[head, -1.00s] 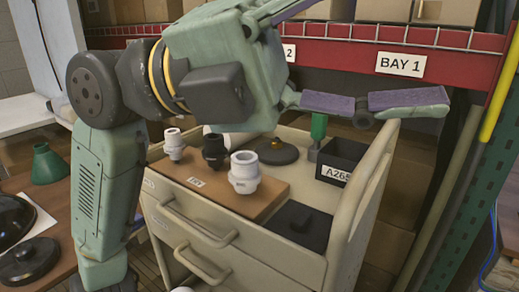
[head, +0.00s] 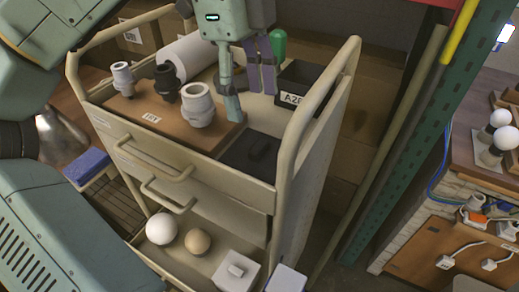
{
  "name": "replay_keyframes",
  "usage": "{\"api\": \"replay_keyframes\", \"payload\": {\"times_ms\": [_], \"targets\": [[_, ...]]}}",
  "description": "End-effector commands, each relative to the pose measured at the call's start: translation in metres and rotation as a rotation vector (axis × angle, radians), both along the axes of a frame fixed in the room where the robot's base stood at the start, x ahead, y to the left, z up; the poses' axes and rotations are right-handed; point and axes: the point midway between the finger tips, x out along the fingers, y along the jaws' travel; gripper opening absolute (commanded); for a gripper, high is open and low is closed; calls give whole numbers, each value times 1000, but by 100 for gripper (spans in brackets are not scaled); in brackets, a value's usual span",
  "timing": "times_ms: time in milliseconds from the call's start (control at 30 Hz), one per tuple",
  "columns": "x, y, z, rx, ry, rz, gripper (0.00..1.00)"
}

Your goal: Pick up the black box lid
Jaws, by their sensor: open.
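The black box lid (head: 250,151) lies flat on the cart top at the front right corner, beside the wooden board.
The wooden board (head: 150,118) left of the lid holds a white socket (head: 198,106), a black socket (head: 166,83) and another white socket (head: 122,78). A green-topped tool (head: 279,48) stands behind my gripper. The cart's raised side rail (head: 325,85) borders the right.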

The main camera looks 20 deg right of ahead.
Motion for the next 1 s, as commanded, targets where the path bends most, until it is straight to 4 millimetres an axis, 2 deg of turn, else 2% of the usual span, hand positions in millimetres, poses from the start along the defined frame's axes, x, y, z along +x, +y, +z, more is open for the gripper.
{"api": "replay_keyframes", "payload": {"times_ms": [100,367,700,1000], "targets": [[-3,-2,-19,-3,3,-6,57],[-7,-4,-39,-5,1,-7,57],[-17,-6,-80,-6,3,-8,57],[-17,-6,-85,-6,0,-5,57]]}}
